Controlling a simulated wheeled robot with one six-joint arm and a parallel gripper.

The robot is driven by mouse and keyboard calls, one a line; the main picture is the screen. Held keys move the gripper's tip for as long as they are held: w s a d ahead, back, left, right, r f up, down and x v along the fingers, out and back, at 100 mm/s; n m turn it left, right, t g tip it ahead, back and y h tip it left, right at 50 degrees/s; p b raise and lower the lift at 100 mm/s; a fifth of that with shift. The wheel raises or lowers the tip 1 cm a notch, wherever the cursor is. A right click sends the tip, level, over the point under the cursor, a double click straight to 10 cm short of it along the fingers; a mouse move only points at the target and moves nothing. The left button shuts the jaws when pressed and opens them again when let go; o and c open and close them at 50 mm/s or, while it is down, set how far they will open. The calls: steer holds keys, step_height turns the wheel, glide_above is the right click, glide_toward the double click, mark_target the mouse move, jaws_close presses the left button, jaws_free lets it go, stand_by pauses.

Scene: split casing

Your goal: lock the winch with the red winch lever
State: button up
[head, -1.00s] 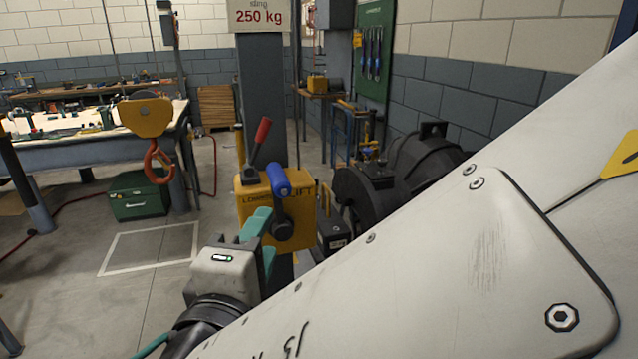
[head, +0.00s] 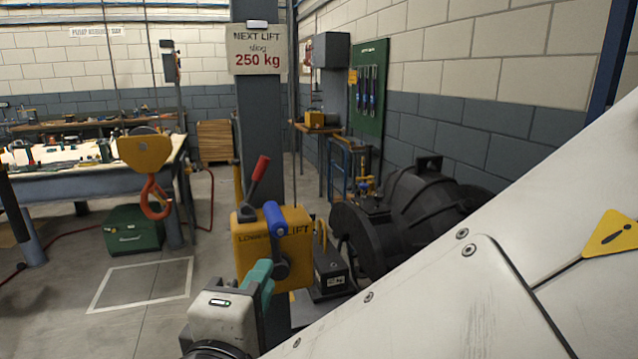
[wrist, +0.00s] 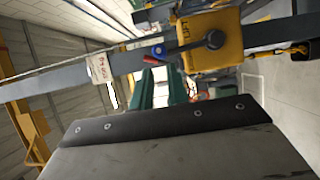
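The yellow winch box (head: 245,243), marked with LOWER and LIFT, is fixed to the grey post. The red-tipped winch lever (head: 261,168) rises from its top and leans right. A blue-gripped crank (head: 275,219) stands on its front, above a dark hub. My gripper (head: 263,274), white with teal fingers, is in front of and below the box, apart from the lever; its fingers overlap in the head view. In the wrist view my gripper (wrist: 162,76) shows two teal fingers with an empty gap between them. The winch (wrist: 217,40), red lever (wrist: 150,58) and blue grip (wrist: 158,50) show beyond the fingertips.
The grey post (head: 262,120) carries a 250 kg sign (head: 257,50). A yellow hook block (head: 145,152) hangs at left, before a workbench (head: 90,180) and green box (head: 137,230). A large black machine (head: 400,215) stands right of the winch.

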steer(key=w+d+m+g+h, duration=0.1)
steer(key=d, duration=0.2)
steer(key=w+d+m+g+h, duration=0.1)
steer(key=w+d+h, duration=0.1)
steer(key=d, duration=0.2)
steer(key=w+d+m+g+h, duration=0.1)
steer(key=w+d+g+h, duration=0.1)
steer(key=d, duration=0.2)
steer(key=shift+d+f+m, duration=0.2)
steer(key=shift+f+m, duration=0.2)
jaws_close()
steer(key=s+d+f+m+g, duration=0.2)
steer(key=d+g, duration=0.2)
steer(key=d, duration=0.3)
steer(key=s+d+f+m+g, duration=0.1)
steer(key=d+m+g, duration=0.2)
steer(key=d, duration=0.4)
steer(key=s+d+f+m+g, duration=0.2)
steer(key=d+g, duration=0.2)
steer(key=d, duration=0.3)
steer(key=s+d+m+g+y, duration=0.1)
steer(key=s+d+m+y, duration=0.1)
steer(key=s+m+y, duration=0.4)
steer(key=shift+s+d+f+g+y, duration=0.25)
steer(key=shift+s+f+g+y, duration=0.05)
steer(key=shift+s+f, duration=0.2)
steer(key=shift+s+a, duration=0.1)
